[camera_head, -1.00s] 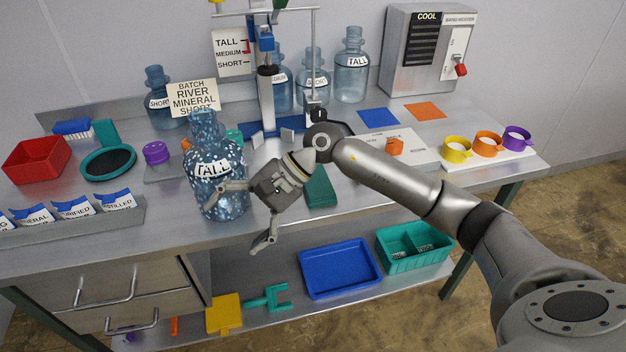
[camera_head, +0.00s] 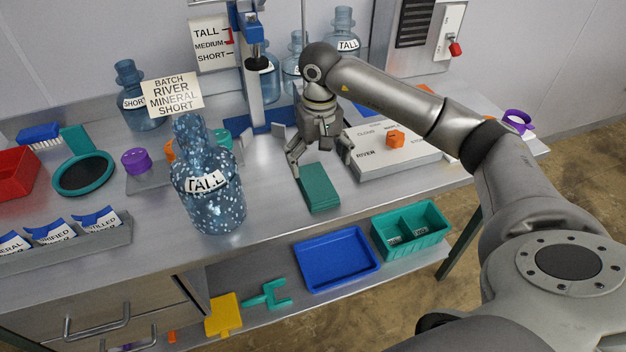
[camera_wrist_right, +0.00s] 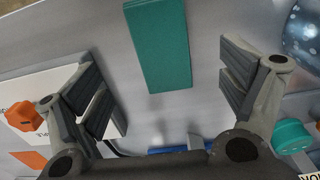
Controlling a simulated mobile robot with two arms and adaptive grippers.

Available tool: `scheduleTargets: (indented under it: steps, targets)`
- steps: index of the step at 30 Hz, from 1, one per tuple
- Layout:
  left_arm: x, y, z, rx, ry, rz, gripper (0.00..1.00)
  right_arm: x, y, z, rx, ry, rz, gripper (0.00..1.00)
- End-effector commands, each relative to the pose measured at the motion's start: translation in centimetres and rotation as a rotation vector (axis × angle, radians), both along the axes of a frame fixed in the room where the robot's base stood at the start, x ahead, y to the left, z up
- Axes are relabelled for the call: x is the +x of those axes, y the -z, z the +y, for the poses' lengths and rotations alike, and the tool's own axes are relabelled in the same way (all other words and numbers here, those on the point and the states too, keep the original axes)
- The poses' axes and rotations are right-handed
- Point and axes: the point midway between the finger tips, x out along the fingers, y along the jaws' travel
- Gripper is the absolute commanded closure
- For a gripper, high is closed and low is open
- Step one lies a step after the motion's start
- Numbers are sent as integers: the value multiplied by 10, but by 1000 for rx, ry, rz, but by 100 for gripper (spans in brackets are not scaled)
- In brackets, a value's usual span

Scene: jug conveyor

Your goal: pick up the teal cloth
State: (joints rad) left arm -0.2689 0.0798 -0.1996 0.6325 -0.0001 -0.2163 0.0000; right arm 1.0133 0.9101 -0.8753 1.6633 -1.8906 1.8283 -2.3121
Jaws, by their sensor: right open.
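The teal cloth (camera_head: 319,188) is a flat, folded rectangle on the metal bench near its front edge, right of the tall jug. It also shows in the right wrist view (camera_wrist_right: 160,42), lying between the two fingers and beyond their tips. My right gripper (camera_head: 321,172) is open and empty, pointing down just above and behind the cloth, apart from it. The open fingers (camera_wrist_right: 165,80) stand wide on either side in the right wrist view. My left gripper is not in view.
A speckled jug labelled TALL (camera_head: 209,190) stands left of the cloth. A white panel with an orange knob (camera_head: 396,138) lies close on the right. A blue tray (camera_head: 337,258) and a teal divided bin (camera_head: 412,229) sit on the shelf below. The bench around the cloth is clear.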

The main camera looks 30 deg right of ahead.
Motion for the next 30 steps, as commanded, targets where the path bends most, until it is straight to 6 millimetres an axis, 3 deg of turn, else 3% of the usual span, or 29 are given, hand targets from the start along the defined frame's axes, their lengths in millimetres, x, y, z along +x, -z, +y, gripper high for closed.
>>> scheduleTargets:
  steps: [6, 9, 13, 21, 28, 30]
  targets:
    - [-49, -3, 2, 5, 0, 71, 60, 0, 24, 1, 2, 0, 1, 8]
    - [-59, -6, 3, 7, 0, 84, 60, 0, 29, 1, 3, 0, 1, 8]
    - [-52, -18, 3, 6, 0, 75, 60, 0, 44, 2, 4, 1, 4, 8]
    - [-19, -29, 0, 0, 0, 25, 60, 1, 76, 1, 3, 1, -1, 8]
    - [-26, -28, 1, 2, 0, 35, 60, 2, 78, 1, 3, 1, -2, 8]
    - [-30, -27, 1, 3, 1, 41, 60, 2, 78, 1, 3, 1, -2, 17]
